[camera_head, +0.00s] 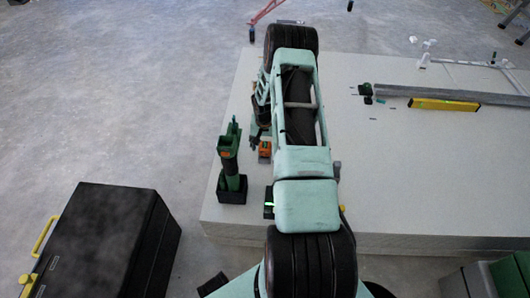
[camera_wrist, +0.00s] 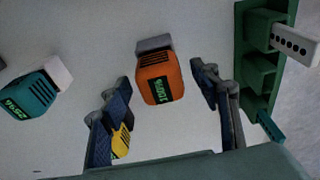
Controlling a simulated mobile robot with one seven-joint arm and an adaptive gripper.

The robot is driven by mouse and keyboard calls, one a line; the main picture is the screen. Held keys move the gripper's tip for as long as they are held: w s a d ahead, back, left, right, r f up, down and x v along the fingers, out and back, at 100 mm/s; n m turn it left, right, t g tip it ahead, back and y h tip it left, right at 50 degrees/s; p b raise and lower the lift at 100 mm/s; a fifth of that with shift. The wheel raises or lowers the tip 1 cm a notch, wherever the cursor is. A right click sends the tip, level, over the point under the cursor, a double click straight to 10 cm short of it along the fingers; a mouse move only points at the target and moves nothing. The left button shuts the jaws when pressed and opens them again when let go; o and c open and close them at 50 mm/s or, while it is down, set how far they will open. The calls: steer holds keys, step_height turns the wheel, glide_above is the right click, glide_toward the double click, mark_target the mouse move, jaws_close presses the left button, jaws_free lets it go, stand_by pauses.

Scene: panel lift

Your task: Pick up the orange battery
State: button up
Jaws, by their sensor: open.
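The orange battery (camera_head: 265,149) lies on the pale panel, just left of my arm in the head view. In the wrist view the orange battery (camera_wrist: 160,84) has a grey end block and a dark display, seen upside down, that seems to read 100%. My gripper (camera_wrist: 153,77) is open, with one blue-padded finger on each side of the battery in the picture. I see a gap on both sides; the height between fingers and battery is hard to judge. In the head view my gripper (camera_head: 254,140) is small, dark and partly hidden by my arm.
A teal battery (camera_wrist: 32,92) lies left in the wrist view. A yellow item (camera_wrist: 122,141) is partly behind the left finger. A green tool (camera_head: 229,160) stands in a dark holder left of the battery. A black case (camera_head: 95,240) and yellow level (camera_head: 444,104) are farther off.

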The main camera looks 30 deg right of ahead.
steer(key=shift+f, duration=0.15)
steer(key=shift+c, duration=0.3)
steer(key=shift+w, duration=0.1)
steer(key=c, duration=1.3)
steer(key=shift+r, duration=0.4)
steer(key=r, duration=0.1)
steer(key=r+p, duration=0.1)
steer(key=r, duration=0.1)
steer(key=shift+s+r+p, duration=0.1)
steer(key=shift+s+p, duration=0.15)
steer(key=shift+p, duration=0.1)
steer(key=s+r+p, duration=0.1)
steer(key=s+r, duration=0.2)
steer(key=s, duration=0.1)
steer(key=s+r+p, duration=0.1)
steer(key=s+r, duration=0.2)
steer(key=s, duration=0.2)
steer(key=s+a+r+p, duration=0.1)
steer(key=s+r, duration=0.2)
steer(key=s, duration=0.1)
steer(key=shift+s, duration=0.25)
